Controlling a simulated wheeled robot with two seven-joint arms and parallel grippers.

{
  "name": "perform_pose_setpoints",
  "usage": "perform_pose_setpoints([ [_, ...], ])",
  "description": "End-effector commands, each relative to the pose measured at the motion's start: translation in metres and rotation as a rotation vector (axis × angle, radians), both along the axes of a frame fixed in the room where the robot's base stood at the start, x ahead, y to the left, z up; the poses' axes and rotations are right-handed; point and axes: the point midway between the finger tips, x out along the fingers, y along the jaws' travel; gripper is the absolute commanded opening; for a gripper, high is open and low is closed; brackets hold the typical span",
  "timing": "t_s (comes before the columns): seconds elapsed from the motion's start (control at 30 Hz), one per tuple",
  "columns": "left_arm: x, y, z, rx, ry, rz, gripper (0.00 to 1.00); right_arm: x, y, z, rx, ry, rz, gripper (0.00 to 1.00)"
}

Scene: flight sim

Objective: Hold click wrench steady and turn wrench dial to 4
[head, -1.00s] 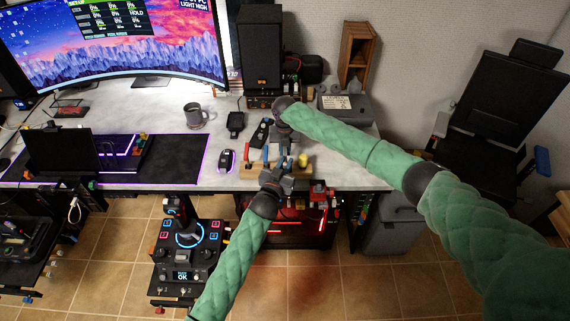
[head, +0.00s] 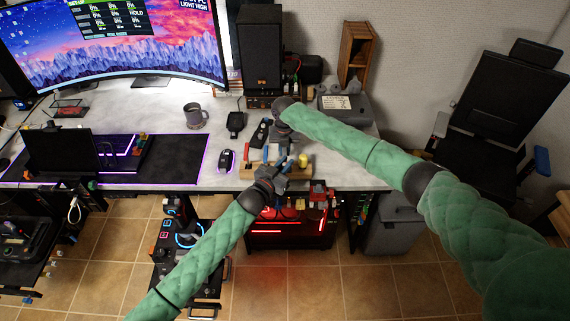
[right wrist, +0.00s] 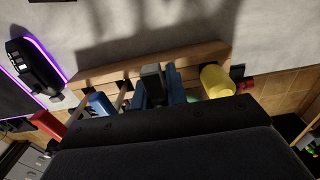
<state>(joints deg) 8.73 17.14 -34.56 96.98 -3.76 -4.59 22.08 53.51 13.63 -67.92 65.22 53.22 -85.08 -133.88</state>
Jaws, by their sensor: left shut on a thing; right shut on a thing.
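A wooden tool rack (head: 247,171) stands at the desk's front edge, holding tools with red, blue and yellow handles. My left gripper (head: 281,172) is shut at the front of the rack. My right gripper (head: 284,142) reaches in from behind and above the rack, and is shut too. The click wrench and its dial are hidden between and behind the grippers, so I cannot read the setting. In the right wrist view, the rack (right wrist: 200,54) lies across the picture with blue handles (right wrist: 100,104) and a yellow handle (right wrist: 216,80). My dark wrist body covers the lower part.
A black mouse (head: 226,160) and a dark mat (head: 180,160) lie left of the rack. A mug (head: 194,116) and a speaker (head: 260,55) stand farther back. A grey case (head: 346,107) sits to the right. Red-lit equipment (head: 290,232) is below the desk edge.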

Motion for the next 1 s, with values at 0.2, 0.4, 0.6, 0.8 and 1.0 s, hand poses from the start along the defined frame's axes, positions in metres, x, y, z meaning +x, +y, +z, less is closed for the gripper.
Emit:
perform_pose_setpoints([
  [0.2, 0.0, 0.0, 0.001, 0.0, -0.002, 0.001, 0.24, 0.0, -0.001, -0.001, -0.001, 0.0, 0.0, 0.0],
  [0.4, 0.0, 0.0, 0.0, 0.001, -0.001, 0.001, 0.34, 0.0, -0.001, -0.001, -0.001, 0.0, 0.0, 0.0],
  [0.6, -0.002, 0.002, 0.0, 0.001, 0.0, 0.001, 0.34, 0.0, -0.001, 0.0, -0.001, 0.0, 0.0, 0.0],
  [0.8, -0.021, 0.015, -0.002, 0.002, 0.002, 0.001, 0.34, 0.0, -0.001, 0.0, -0.001, 0.0, 0.0, 0.0],
  [1.0, -0.052, 0.035, -0.002, 0.002, 0.002, 0.001, 0.34, 0.0, 0.0, 0.0, 0.0, 0.0, 0.0, 0.0],
])
